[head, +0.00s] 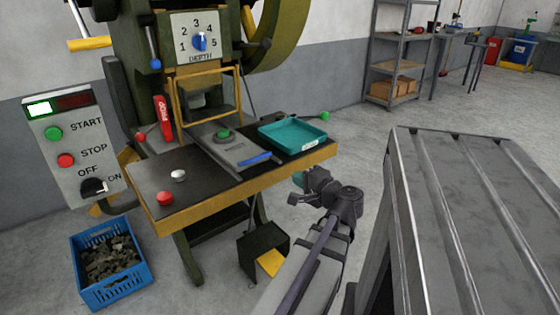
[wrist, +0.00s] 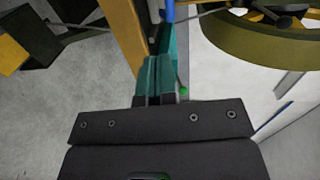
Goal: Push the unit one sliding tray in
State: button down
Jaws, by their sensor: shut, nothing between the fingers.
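The sliding tray (head: 240,153) is a grey plate with a blue front handle (head: 254,159). It sticks out from under the yellow guard frame of the press onto the dark table. A small round green-topped part (head: 223,134) sits on it. My gripper (head: 298,178) is in front of the table's right part, apart from the handle, with teal fingers. In the wrist view its fingers (wrist: 157,62) are together and hold nothing. A blue bar, likely the handle, shows beyond them at the top of the wrist view (wrist: 168,10).
A teal shallow tray (head: 292,146) lies right of the sliding tray. Red (head: 165,198) and white (head: 178,175) knobs stand on the table's left. A yellow edge (head: 240,186) runs along its front. A grey slatted bench (head: 470,190) stands right; a blue crate (head: 120,285) sits on the floor.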

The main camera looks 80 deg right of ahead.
jog(key=r+x, duration=0.2)
jog(key=x, duration=1.1)
jog(key=shift+w+d+f, duration=0.2)
jog(key=shift+w+f, duration=0.05)
jog(key=shift+f, duration=0.1)
jog(key=shift+d, duration=0.1)
